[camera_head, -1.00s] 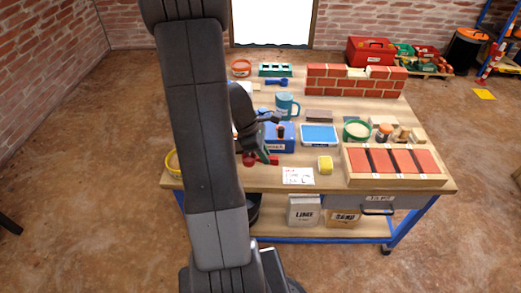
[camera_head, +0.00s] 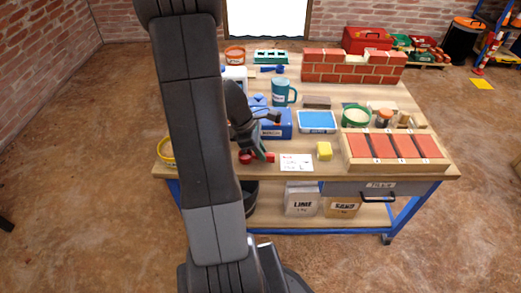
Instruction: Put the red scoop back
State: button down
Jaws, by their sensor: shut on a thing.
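The red scoop (camera_head: 246,157) is at the front left of the workbench, partly hidden by my gripper and arm. My gripper (camera_head: 264,154) reaches down over it and is shut on it, with red showing on both sides of the fingertip. Whether the scoop touches the bench top is too small to tell. A blue scoop (camera_head: 273,69) lies at the back of the bench, left of the brick wall. A blue box (camera_head: 280,124) with a label stands just behind my gripper.
A small brick wall (camera_head: 345,69) stands behind.

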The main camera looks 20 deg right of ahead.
jog(key=shift+f, duration=0.4)
dwell(0.3)
jog(key=c, duration=0.9)
grip_release()
jog(key=shift+r, duration=0.15)
jog(key=shift+r+p, duration=3.05)
jog(key=shift+r, duration=0.4)
jog(key=shift+f, duration=0.15)
notch_tip(320, 180, down, 6)
jog(key=b, duration=0.5)
jog(key=shift+b, duration=0.35)
